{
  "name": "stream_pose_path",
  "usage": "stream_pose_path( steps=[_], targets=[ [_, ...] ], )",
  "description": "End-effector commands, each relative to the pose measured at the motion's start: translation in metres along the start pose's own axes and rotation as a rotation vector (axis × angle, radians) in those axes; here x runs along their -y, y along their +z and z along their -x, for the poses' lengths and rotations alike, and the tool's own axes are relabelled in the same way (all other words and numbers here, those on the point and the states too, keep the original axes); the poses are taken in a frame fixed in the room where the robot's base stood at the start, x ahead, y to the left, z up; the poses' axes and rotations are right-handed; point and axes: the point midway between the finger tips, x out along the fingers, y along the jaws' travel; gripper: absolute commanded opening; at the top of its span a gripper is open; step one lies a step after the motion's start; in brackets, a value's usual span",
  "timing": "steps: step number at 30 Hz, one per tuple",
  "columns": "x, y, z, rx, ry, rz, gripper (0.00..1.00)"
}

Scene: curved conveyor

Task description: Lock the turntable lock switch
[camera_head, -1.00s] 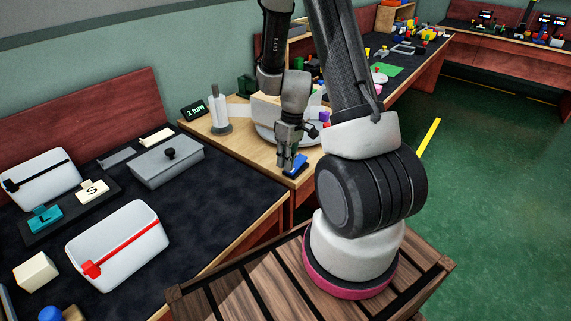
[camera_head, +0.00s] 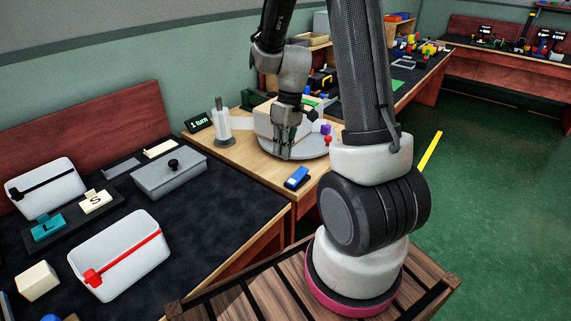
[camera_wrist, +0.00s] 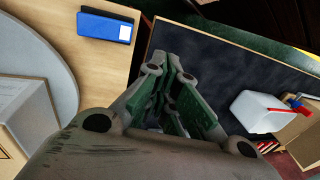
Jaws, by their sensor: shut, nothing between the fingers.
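The blue switch (camera_head: 297,178) with a white end sits on the wooden table near its front corner, in front of the turntable. It also shows in the wrist view (camera_wrist: 100,27), near the table's edge. The grey round turntable (camera_head: 313,148) is partly hidden by my arm; its curved rim shows at the left of the wrist view (camera_wrist: 57,68). My gripper (camera_head: 283,156) is shut and empty, pointing down beyond the switch and overlapping the turntable in the head view. It is apart from the switch. Its fingers fill the middle of the wrist view (camera_wrist: 172,68).
A white upright post (camera_head: 221,127) and a "1 turn" display (camera_head: 199,123) stand left of the turntable. A purple cube (camera_head: 325,128) and a red piece (camera_head: 328,139) are at its right. A dark-topped table (camera_head: 205,220) with boxes lies at left.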

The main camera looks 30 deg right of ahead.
Motion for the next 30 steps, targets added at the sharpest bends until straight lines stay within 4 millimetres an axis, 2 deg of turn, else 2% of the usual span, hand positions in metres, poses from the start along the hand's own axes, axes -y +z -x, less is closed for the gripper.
stream_pose_path(
  steps=[3, 9, 26, 30],
  targets=[
    [0.008, -0.001, 0.018, -0.002, 0.001, 0.002, 0.00],
    [0.015, 0.000, 0.033, 0.000, 0.000, 0.000, 0.00],
    [0.015, 0.000, 0.034, 0.000, 0.000, -0.003, 0.00],
    [0.016, 0.002, 0.034, 0.010, -0.003, -0.072, 0.00]
  ],
)
